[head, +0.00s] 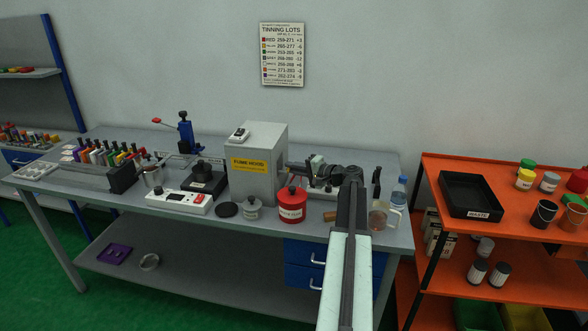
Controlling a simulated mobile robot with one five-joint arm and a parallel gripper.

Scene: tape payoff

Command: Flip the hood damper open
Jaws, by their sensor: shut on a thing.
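The fume hood (254,182) is a grey box with a yellow label on its front, standing in the middle of the workbench. My gripper (291,166) is at the hood's right side, reached in from the right by my arm. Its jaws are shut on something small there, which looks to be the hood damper. The damper is too small and too covered by the jaws to make out its shape or angle.
A red can (291,206) stands just below my gripper, with a grey jar (252,210) to its left. A bottle (398,192) and a glass jug (379,217) stand right of my arm. The orange shelf (440,168) holds a black tray (470,212).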

